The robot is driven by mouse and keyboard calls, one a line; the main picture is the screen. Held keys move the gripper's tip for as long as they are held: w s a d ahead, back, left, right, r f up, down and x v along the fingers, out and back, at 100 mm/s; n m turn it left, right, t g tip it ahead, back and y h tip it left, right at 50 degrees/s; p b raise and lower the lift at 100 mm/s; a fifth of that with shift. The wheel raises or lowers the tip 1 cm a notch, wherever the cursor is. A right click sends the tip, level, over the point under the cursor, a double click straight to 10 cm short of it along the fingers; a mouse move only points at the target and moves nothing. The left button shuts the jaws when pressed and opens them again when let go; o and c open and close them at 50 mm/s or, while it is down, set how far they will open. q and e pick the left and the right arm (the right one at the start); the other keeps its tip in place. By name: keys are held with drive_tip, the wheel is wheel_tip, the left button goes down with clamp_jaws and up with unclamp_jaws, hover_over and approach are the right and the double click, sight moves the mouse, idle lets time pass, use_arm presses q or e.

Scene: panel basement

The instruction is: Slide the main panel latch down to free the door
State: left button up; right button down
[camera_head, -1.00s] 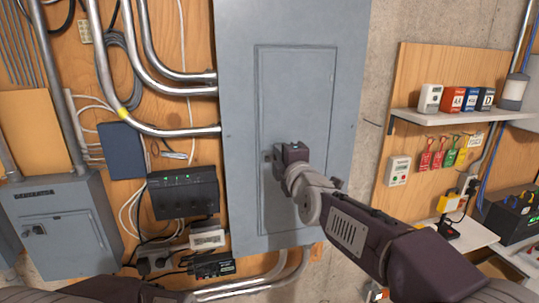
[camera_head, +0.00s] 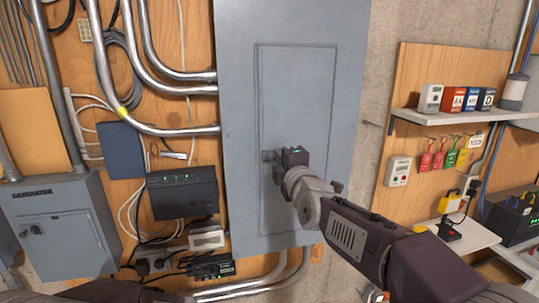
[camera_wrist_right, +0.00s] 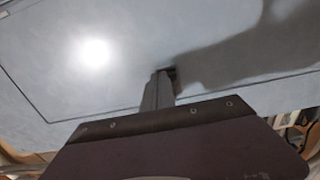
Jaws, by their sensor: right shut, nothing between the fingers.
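The main panel (camera_head: 235,110) is a tall grey metal box with a flush, closed door (camera_head: 297,95). Its small grey latch (camera_head: 267,155) sits at the door's left edge, partly beside my gripper. My right gripper (camera_head: 280,160) is shut and empty, its tip close to the door at the latch. In the right wrist view the shut fingers (camera_wrist_right: 160,90) reach to the grey door, with a small dark part at their tip. I cannot tell whether they touch the latch. My left gripper is not in view; only a dark arm part shows at the bottom left.
A generator box (camera_head: 62,225) stands at the left. A black device with green lights (camera_head: 183,193) and conduits (camera_head: 170,130) are left of the panel. A shelf (camera_head: 455,117) with small boxes and coloured tags hangs on the right.

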drive_tip(key=shift+r+p, duration=0.2)
drive_tip(key=shift+p, duration=0.15)
drive_tip(key=shift+s, duration=0.1)
drive_tip(key=v, duration=0.7)
idle(0.4)
